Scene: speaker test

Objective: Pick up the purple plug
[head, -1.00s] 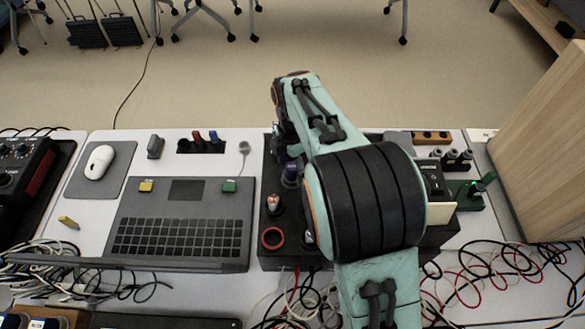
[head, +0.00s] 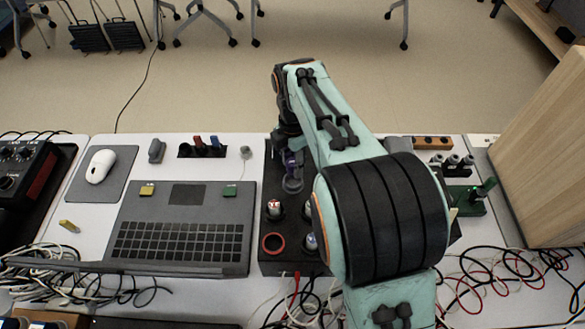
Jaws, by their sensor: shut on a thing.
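The purple plug (head: 290,159) shows only in part, above the black box (head: 273,253). My gripper (head: 290,168) is shut on it, with grey finger parts around it. The arm hides much of the grip, and I cannot tell how far the plug is from the box's top.
A small plug with a red-and-white top (head: 274,207) and a red ring (head: 273,242) are on the box's near left. A laptop (head: 183,261) lies to the left. Tangled cables (head: 490,275) run along the front. A wooden panel (head: 545,170) stands at the right.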

